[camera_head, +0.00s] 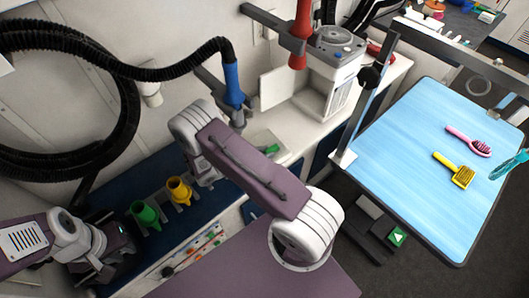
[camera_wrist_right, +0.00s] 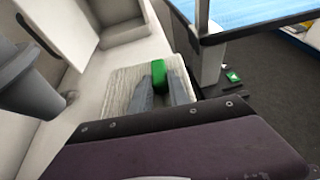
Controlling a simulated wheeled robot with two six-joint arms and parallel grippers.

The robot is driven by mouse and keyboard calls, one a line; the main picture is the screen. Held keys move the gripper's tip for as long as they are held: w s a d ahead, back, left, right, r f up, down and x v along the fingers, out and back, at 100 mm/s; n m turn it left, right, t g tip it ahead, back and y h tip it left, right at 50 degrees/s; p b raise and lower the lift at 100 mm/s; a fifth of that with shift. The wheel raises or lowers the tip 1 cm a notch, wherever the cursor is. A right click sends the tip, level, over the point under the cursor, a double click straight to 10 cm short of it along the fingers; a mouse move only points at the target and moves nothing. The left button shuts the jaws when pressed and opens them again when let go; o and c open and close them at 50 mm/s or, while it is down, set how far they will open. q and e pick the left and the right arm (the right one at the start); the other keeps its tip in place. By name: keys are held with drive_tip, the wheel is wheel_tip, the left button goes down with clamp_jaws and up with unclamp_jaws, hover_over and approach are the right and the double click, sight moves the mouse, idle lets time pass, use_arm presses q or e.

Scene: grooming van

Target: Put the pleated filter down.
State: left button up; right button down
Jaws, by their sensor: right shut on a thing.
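The pleated filter (camera_wrist_right: 125,88), pale and ribbed with a green grip (camera_wrist_right: 158,75), shows in the right wrist view. My right gripper (camera_wrist_right: 162,92) has its two grey fingers on either side of the green grip and is shut on it. The filter appears at the white counter; whether it touches the surface is unclear. In the head view my right arm hides the right gripper and most of the filter; a small green patch (camera_head: 270,149) shows beside the arm. My left gripper (camera_head: 112,258) is at the lower left, away from the filter; its jaw opening is unclear.
A white machine (camera_head: 335,60) stands on the counter (camera_head: 300,130) by a pale panel. A blue grooming table (camera_head: 420,150) with a yellow brush (camera_head: 460,174) and pink brush (camera_head: 468,140) is at right. Green (camera_head: 145,213) and yellow (camera_head: 179,190) cups stand near my left gripper. A black hose (camera_head: 130,72) hangs left.

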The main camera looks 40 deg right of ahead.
drive_tip(key=shift+f+b, duration=0.3)
drive_tip(key=shift+f, duration=0.2)
drive_tip(key=c, duration=1.3)
unclamp_jaws()
drive_tip(key=shift+r, duration=0.1)
drive_tip(key=shift+o, duration=0.2)
drive_tip(key=shift+r, duration=0.2)
drive_tip(key=shift+r+p, duration=0.65)
drive_tip(key=shift+p, duration=0.2)
drive_tip(key=p+v, duration=0.2)
drive_tip(key=v, duration=1)
drive_tip(key=s+a+r+m+y, duration=0.1)
drive_tip(key=s+r+m+y, duration=0.3)
drive_tip(key=m+y, duration=0.3)
drive_tip(key=s+a+r+m+t+y, duration=0.1)
drive_tip(key=s+r+m+y, duration=0.3)
drive_tip(key=m, duration=0.7)
drive_tip(key=s+a+y, duration=0.1)
drive_tip(key=y, duration=0.1)
drive_tip(key=shift+s+r+y, duration=0.25)
drive_tip(key=shift+r+y, duration=0.1)
drive_tip(key=shift+y, duration=0.05)
